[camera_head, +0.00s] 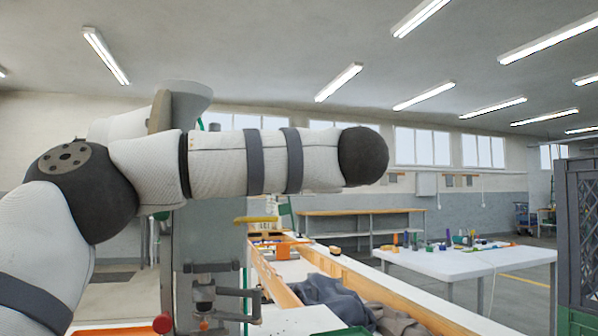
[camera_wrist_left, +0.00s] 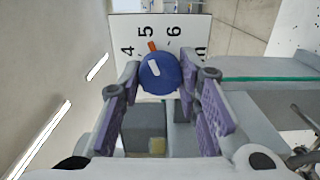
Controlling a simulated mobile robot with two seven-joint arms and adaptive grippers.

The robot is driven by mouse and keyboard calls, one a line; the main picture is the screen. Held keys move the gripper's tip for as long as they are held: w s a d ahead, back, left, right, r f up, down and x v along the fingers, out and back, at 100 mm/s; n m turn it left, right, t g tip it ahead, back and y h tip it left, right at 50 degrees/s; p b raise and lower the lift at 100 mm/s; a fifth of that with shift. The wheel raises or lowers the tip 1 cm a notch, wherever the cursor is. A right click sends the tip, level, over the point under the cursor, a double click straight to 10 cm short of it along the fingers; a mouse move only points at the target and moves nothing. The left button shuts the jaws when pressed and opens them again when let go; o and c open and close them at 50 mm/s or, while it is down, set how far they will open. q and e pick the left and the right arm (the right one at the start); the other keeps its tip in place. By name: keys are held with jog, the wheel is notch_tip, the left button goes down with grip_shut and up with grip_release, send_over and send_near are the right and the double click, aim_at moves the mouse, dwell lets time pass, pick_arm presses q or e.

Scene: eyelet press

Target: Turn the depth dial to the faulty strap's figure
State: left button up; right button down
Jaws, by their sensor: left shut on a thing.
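The depth dial is a round blue knob (camera_wrist_left: 160,76) with a white mark, on a white plate (camera_wrist_left: 122,28) with black figures; 4, 5 and 6 are legible. A short orange mark (camera_wrist_left: 152,46) at the knob's upper edge lies near the 5. My left gripper (camera_wrist_left: 161,80) is shut on the knob, its purple-padded fingers on either side. In the head view my left arm crosses in front of the grey press (camera_head: 208,230), and the gripper and dial are hidden there. No strap can be made out. My right gripper is not in view.
A wood-edged bench (camera_head: 375,284) with dark cloth (camera_head: 328,298) lies right of the press. A white table (camera_head: 470,262) with small coloured items stands farther right. A dark crate (camera_head: 578,235) is at the right edge. A wooden workbench (camera_head: 360,213) stands at the back wall.

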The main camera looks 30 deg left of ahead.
pick_arm(q)
jog(key=o, duration=1.1)
jog(key=shift+d, duration=0.1)
jog(key=v, duration=1.2)
